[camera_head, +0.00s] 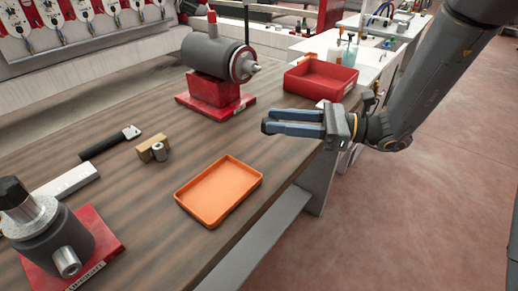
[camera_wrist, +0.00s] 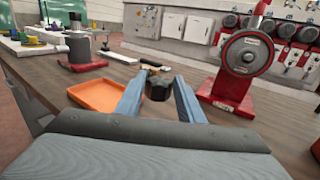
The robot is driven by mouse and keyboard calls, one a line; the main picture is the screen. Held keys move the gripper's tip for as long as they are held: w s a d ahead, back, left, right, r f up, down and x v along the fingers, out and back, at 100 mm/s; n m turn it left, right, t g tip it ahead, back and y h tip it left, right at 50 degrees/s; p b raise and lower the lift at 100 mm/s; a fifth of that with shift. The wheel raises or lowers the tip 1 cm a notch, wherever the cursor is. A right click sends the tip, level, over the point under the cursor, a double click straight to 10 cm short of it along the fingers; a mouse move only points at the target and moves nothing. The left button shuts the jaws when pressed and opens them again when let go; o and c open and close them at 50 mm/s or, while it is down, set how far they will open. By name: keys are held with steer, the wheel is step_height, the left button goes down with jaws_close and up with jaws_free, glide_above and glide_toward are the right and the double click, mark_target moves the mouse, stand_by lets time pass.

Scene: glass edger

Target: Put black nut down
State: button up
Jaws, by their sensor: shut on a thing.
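My gripper (camera_head: 268,121) is above the right edge of the wooden bench, with its two blue-grey fingers pointing left in the head view. In the wrist view the black nut (camera_wrist: 158,87) sits between the fingertips, and the gripper is shut on it. In the head view the nut is mostly hidden by the fingers, and I cannot make it out clearly. An empty orange tray (camera_head: 219,191) lies on the bench, lower left of my gripper. The tray also shows in the wrist view (camera_wrist: 92,96), left of the fingers.
A grey spindle on a red base (camera_head: 217,98) stands behind. A red bin (camera_head: 321,77) is at the back right. A black-topped grey unit (camera_head: 48,233) stands front left. A brass block (camera_head: 152,149) and a black-handled tool (camera_head: 110,142) lie left. Bench around the tray is clear.

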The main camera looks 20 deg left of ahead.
mark_target(279, 159)
step_height(279, 159, down, 9)
steer(key=shift+r+p, duration=0.1)
steer(key=shift+p, duration=0.4)
steer(key=o, duration=1.2)
